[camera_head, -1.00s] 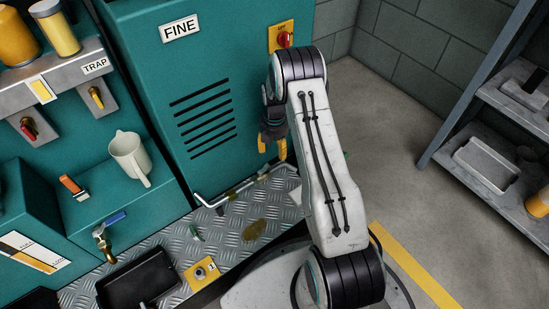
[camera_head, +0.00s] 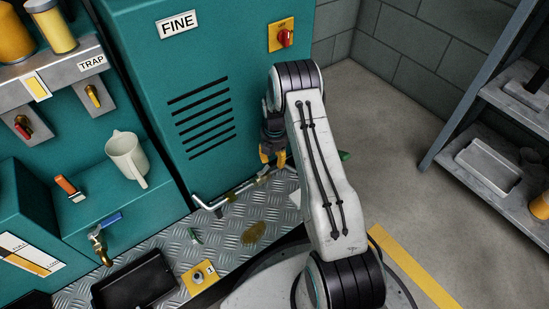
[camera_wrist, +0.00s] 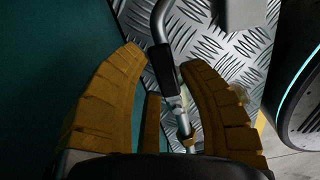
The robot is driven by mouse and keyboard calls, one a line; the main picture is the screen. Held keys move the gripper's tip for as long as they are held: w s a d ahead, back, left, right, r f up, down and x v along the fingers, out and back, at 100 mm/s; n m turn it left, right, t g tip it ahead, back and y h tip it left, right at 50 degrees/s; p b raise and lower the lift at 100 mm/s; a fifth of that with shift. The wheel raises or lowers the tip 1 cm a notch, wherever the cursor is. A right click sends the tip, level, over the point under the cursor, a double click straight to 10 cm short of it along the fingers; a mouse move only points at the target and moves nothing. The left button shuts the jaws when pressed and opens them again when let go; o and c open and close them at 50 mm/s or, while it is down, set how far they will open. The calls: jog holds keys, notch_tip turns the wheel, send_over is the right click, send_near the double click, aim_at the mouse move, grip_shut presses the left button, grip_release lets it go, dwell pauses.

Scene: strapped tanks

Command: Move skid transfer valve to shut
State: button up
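A thin metal pipe (camera_head: 208,204) with brass fittings runs low along the foot of the teal FINE cabinet, above the tread-plate skid. In the wrist view, a black grip (camera_wrist: 159,67) lies along this pipe's line, with a metal and brass fitting (camera_wrist: 185,118) below it. This looks like the transfer valve and its handle; I cannot tell its setting. My gripper (camera_head: 272,153) points down close to the cabinet, over the pipe. In the wrist view, its yellow fingers (camera_wrist: 160,58) are apart, with the black grip between them. I cannot tell whether either finger touches it.
The teal cabinet (camera_head: 225,60) rises beside my gripper and carries a red knob (camera_head: 285,38). A blue-handled tap (camera_head: 100,236), a white mug (camera_head: 127,158) and a black tray (camera_head: 135,285) are at left. Shelving (camera_head: 490,170) stands at right, with clear floor between.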

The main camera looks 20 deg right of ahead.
grip_shut()
jog(key=shift+s, duration=0.15)
dwell(0.4)
jog(key=s+a+m+p, duration=0.2)
jog(key=s+m, duration=0.6)
jog(key=m, duration=1)
jog(key=shift+a+f, duration=0.15)
jog(key=shift+a, duration=1.15)
